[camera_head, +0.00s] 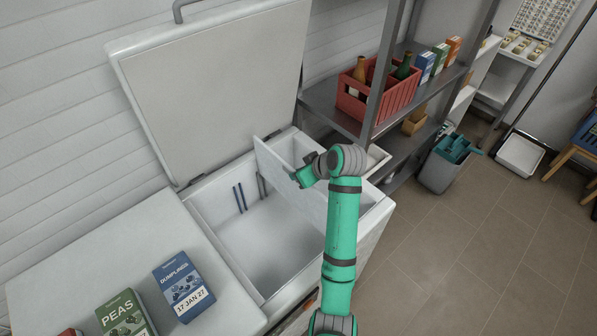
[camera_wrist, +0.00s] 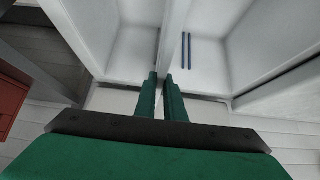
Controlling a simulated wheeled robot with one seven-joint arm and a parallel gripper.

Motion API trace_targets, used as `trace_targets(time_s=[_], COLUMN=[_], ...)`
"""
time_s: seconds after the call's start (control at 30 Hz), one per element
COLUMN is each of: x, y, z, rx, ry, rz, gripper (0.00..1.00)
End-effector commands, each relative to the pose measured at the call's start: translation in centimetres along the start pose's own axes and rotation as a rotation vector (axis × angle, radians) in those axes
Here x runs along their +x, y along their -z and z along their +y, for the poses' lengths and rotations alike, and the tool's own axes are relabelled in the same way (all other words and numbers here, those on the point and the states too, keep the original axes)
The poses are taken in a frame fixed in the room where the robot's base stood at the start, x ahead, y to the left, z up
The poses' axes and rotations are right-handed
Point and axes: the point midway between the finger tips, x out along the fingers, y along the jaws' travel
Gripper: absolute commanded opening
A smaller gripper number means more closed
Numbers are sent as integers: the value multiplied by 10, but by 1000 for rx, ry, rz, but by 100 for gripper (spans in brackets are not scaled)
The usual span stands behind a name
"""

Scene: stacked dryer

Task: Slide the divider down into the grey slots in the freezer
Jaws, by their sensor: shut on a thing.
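The divider (camera_head: 283,181) is a thin white panel standing on edge across the open chest freezer (camera_head: 222,250). Its top edge shows above the freezer rim at the back. My gripper (camera_head: 299,178) is shut on its top edge, and the wrist view shows the fingers (camera_wrist: 161,76) on either side of the divider (camera_wrist: 174,38). A grey slot strip (camera_head: 261,187) shows on the back wall, just left of the divider. A pair of blue strips (camera_head: 240,198) is farther left; they also show in the wrist view (camera_wrist: 187,52). The divider's lower edge and the near wall's slots are hidden.
The freezer lid (camera_head: 215,85) stands open behind. A metal shelf with a red crate (camera_head: 380,98) stands close on the right.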

Motion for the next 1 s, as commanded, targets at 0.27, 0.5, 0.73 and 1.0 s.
trace_targets(time_s=[0.27,0.5,0.73,1.0], x=[7,13,19,26], y=[-6,-11,-16,-22], z=[0,0,0,0], rx=[1,0,1,1], ry=[0,0,0,1], rz=[0,1,1,1], gripper=[0,0,0,0])
